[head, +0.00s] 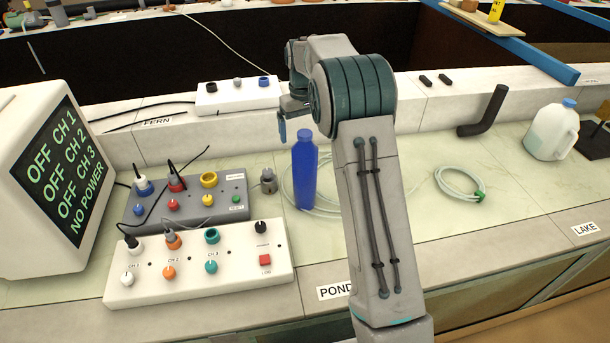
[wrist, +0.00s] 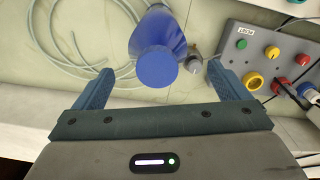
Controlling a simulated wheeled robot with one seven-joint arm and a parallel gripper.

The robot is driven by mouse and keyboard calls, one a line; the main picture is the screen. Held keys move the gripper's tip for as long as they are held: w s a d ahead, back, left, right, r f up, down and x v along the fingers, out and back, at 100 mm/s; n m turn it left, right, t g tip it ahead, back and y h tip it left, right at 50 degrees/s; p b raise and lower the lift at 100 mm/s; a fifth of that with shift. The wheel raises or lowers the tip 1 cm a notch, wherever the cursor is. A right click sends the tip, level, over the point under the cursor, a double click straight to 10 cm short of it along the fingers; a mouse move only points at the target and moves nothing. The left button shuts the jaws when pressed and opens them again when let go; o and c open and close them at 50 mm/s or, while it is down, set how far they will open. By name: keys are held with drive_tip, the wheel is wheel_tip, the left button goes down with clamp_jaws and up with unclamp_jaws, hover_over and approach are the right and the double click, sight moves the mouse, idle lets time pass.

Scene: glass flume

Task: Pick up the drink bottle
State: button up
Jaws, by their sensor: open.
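The drink bottle (head: 305,172) is blue and stands upright on the pale green bench top, left of my arm in the head view. In the wrist view the bottle (wrist: 158,55) is seen from above, cap toward the camera. My gripper (wrist: 162,72) is open, with one blue finger on each side of the bottle's cap in that picture. The fingers look apart from the bottle. In the head view my gripper (head: 292,122) is just above and beside the bottle's cap, partly hidden by my own arm. How far the fingers are above the cap is hard to tell.
A grey control box (head: 190,203) and a white one (head: 200,262) with knobs and plugs stand left of the bottle. A small grey fitting (head: 268,181) is close beside it. Clear tubing (head: 330,205) lies coiled around its base. A white jug (head: 553,130) stands far right.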

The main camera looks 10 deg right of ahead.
sight(304, 143)
drive_tip(key=f, duration=0.1)
drive_tip(key=f+p, duration=0.1)
drive_tip(key=f, duration=0.3)
drive_tip(key=shift+s+d, duration=0.2)
drive_tip(key=shift+s, duration=0.05)
drive_tip(key=c, duration=1.4)
drive_tip(key=shift+o, duration=0.2)
